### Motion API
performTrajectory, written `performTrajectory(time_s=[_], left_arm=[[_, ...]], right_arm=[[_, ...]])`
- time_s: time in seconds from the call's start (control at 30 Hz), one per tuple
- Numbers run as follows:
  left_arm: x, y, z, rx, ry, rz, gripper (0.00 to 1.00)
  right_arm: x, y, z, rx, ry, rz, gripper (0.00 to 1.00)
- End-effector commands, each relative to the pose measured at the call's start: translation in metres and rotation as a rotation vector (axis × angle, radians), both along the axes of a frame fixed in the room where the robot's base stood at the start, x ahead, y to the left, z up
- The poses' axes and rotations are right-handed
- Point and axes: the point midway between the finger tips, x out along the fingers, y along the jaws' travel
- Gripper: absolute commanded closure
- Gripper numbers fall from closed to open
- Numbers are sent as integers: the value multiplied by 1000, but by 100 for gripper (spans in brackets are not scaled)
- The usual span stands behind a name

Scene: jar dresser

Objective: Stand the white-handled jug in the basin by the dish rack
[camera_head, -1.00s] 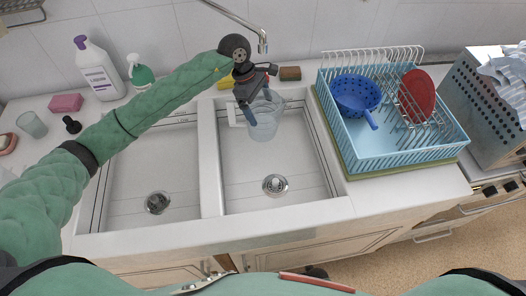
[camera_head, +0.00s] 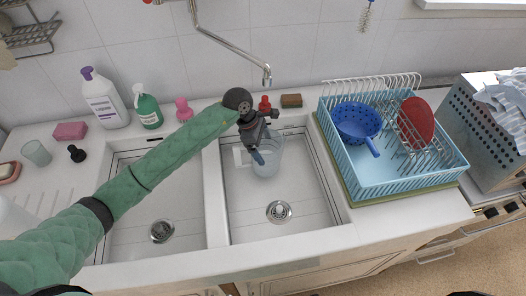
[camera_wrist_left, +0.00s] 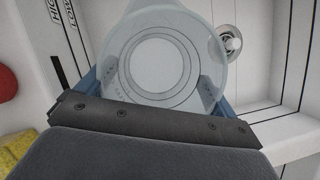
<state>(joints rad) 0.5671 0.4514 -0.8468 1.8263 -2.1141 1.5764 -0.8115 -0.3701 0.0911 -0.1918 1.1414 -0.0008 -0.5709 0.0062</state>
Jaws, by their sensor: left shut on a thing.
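The clear jug (camera_head: 268,160) with a white handle (camera_head: 240,156) is upright within the right basin (camera_head: 310,200), the one by the dish rack (camera_head: 400,183). My left gripper (camera_head: 258,152) is shut on the jug near its rim. In the left wrist view I look down into the round jug (camera_wrist_left: 160,62), with blue fingers of the left gripper (camera_wrist_left: 158,95) at either side. I cannot tell whether the jug's base touches the basin floor. My right gripper is not in view.
The basin's drain (camera_head: 279,211) lies in front of the jug, and bare floor surrounds it. The tap (camera_head: 240,50) hangs behind. A sponge (camera_head: 291,101) sits on the back ledge. The rack holds a blue colander (camera_head: 356,120) and a red plate (camera_head: 416,118).

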Motion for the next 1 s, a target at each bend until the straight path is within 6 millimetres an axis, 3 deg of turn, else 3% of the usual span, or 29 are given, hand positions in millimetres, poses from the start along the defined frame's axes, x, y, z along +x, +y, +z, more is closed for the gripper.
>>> performTrajectory(time_s=[0.2, 0.73, 0.77, 1.0], left_arm=[[-1, 0, -27, -1, 1, 0, 60], [0, 0, -30, 0, 0, -1, 60], [0, 0, -30, 1, 0, -1, 1], [-1, 0, -29, 0, 1, -1, 0]], right_arm=[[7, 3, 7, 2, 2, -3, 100], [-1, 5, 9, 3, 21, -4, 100], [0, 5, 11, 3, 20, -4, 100], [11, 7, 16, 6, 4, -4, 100]])
